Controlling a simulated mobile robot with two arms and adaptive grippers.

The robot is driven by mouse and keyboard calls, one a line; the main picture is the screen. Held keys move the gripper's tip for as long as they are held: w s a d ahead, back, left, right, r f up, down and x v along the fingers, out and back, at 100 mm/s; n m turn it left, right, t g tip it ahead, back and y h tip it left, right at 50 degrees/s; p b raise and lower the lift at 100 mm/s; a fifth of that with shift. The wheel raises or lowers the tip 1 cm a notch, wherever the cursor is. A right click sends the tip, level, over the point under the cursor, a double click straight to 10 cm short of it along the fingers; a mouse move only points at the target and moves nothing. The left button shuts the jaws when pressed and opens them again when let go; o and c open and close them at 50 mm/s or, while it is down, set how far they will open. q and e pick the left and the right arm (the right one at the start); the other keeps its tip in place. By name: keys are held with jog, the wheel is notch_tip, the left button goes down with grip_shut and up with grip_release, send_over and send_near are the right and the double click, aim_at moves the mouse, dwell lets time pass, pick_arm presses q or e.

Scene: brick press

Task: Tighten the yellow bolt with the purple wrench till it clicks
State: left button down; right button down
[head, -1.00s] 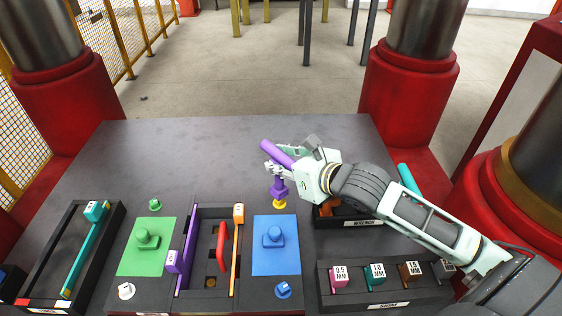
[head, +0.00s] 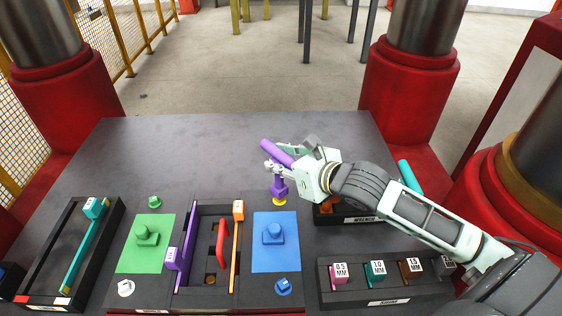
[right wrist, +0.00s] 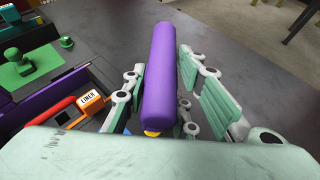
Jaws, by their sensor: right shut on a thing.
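The purple wrench (head: 279,187) stands in the head view with its lower end at the yellow bolt (head: 279,202), just behind the blue plate. Whether the wrench is fully seated on the bolt I cannot tell. My right gripper (head: 280,160) is shut on the wrench's thick handle, which slants up to the left. In the right wrist view the handle (right wrist: 172,75) lies between the finger pads, and a bit of the yellow bolt (right wrist: 152,133) shows below it. My left gripper is not in view.
A green plate (head: 130,258) and a blue plate (head: 290,255) flank a dark tray with purple, red and orange parts. A wrench holder (head: 362,219) and a shim rack (head: 395,300) stand at the right. The back of the table (head: 200,145) is clear.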

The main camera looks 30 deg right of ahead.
dwell(0.4)
jog(key=shift+f+b, duration=0.95)
jog(key=shift+f, duration=0.3)
dwell(0.4)
jog(key=shift+a+m+t+h+p, duration=0.15)
jog(key=shift+m+t+h+p, duration=0.25)
jog(key=shift+m+h, duration=0.7)
jog(key=shift+h, duration=0.3)
jog(key=shift+m+h+p, duration=0.35)
jog(key=shift+m+h, duration=0.05)
jog(key=shift+m, duration=0.1)
jog(key=shift+n+y+p, duration=0.3)
jog(key=shift+y+p, duration=0.05)
jog(key=shift+y, duration=0.05)
